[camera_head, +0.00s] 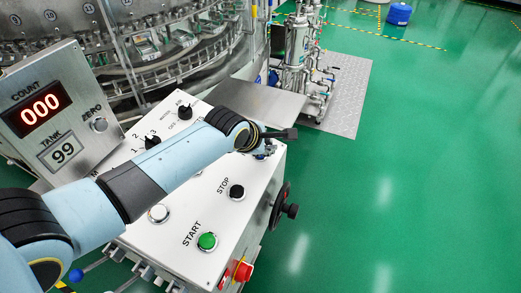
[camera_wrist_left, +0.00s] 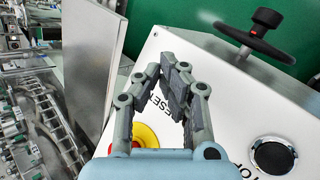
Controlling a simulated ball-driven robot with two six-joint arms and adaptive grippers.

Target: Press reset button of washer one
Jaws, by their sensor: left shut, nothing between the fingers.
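The washer's white control panel (camera_head: 190,225) fills the lower middle of the head view. In the left wrist view, the RESET label shows on the panel (camera_wrist_left: 232,95), partly covered by my fingers; the reset button itself is hidden there. My left gripper (camera_wrist_left: 176,72) is shut and empty, its fingers over the panel beside that label. In the head view, my left arm reaches across the panel and the gripper (camera_head: 264,151) is at its far right edge, mostly hidden by the wrist. I cannot tell whether the fingertips touch the panel. My right gripper is out of view.
A black STOP button (camera_head: 236,192), green START button (camera_head: 207,241) and red emergency knob (camera_head: 243,271) are on or beside the panel. A black handwheel (camera_head: 281,207) sticks out at right. A display box (camera_head: 58,115) stands left. Green floor (camera_head: 430,170) is open at right.

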